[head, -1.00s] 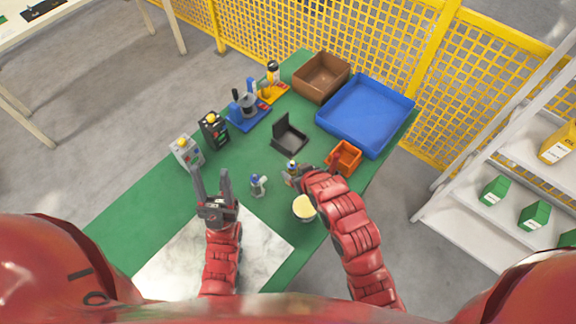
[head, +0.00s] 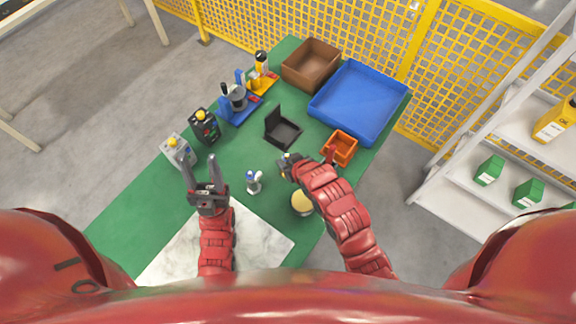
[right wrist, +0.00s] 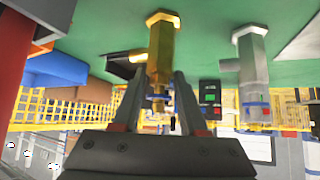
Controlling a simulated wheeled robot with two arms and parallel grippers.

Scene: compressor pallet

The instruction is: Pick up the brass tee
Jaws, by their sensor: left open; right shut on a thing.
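The brass tee (right wrist: 162,50) shows in the right wrist view, with a hexagonal end, a side branch and a blue ring near my fingers. My right gripper (right wrist: 158,100) is shut on it at the ringed end. The hexagonal end is at or close to the green table top; I cannot tell if it touches. In the head view my right gripper (head: 287,165) largely hides the tee. A similar silver tee (head: 253,182) stands to its left; it also shows in the right wrist view (right wrist: 252,65). My left gripper (head: 203,172) is open and empty.
On the green table (head: 130,212) are a black open box (head: 284,131), an orange bin (head: 340,149), a blue tray (head: 352,135) and a brown box (head: 311,65). Several devices line the left edge. A round pale-yellow-topped item (head: 302,203) sits beside my right arm.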

